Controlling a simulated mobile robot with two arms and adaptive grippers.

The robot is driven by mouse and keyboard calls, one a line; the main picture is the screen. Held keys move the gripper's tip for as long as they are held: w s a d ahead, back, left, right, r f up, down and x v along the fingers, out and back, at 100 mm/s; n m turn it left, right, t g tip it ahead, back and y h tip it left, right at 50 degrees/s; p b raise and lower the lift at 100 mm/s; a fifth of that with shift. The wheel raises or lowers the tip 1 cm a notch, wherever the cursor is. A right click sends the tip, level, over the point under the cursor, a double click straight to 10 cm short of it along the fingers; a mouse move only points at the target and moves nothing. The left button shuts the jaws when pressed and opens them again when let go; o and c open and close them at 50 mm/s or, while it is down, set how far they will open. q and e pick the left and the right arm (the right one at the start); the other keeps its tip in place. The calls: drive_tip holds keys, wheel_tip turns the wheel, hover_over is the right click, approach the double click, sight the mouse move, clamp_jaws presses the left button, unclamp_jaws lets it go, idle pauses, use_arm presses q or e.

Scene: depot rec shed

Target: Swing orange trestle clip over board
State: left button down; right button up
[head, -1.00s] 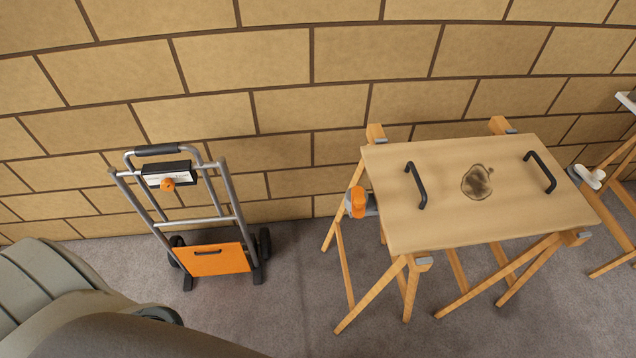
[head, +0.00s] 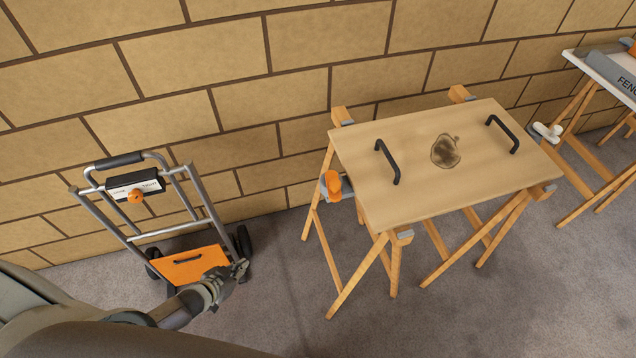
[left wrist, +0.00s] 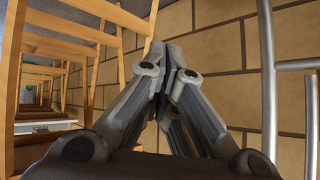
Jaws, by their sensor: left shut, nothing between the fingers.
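The orange trestle clip (head: 331,184) sits at the left edge of the board, on a grey mount beside the trestle leg. The wooden board (head: 420,200) lies on two wooden trestles and has two black handles and a dark stain. A white clip (head: 547,132) shows at the board's right side. My left gripper (head: 243,267) is low in front of the hand truck, left of the board and well apart from the clip. In the left wrist view its fingers (left wrist: 172,48) are together and empty. My right gripper is not in view.
A grey hand truck (head: 188,214) with an orange plate (head: 193,266) stands against the brick wall at left. Another trestle table (head: 600,75) stands at the far right. Carpet between hand truck and board is clear.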

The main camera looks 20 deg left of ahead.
use_arm(q)
drive_tip(key=w+d+r+m+t+h, duration=0.1)
drive_tip(key=w+r+t+h, duration=0.1)
drive_tip(key=w+r, duration=0.45)
drive_tip(key=w+d+r+m+t+h, duration=0.1)
drive_tip(key=w+r+m+h, duration=0.15)
drive_tip(key=r, duration=0.65)
drive_tip(key=s+d+r+m+g+h, duration=0.1)
drive_tip(key=d+r+m+h, duration=0.1)
drive_tip(key=r, duration=0.6)
drive_tip(key=s+d+r+m+g+h, duration=0.1)
drive_tip(key=d+r+h, duration=0.3)
drive_tip(key=r, duration=0.5)
drive_tip(key=m+g+h, duration=0.1)
drive_tip(key=h, duration=0.1)
drive_tip(key=shift+s+d+r+h, duration=0.3)
drive_tip(key=shift+s+h, duration=0.05)
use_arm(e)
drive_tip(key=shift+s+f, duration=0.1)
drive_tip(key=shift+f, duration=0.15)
use_arm(q)
drive_tip(key=shift+w+d, duration=0.1)
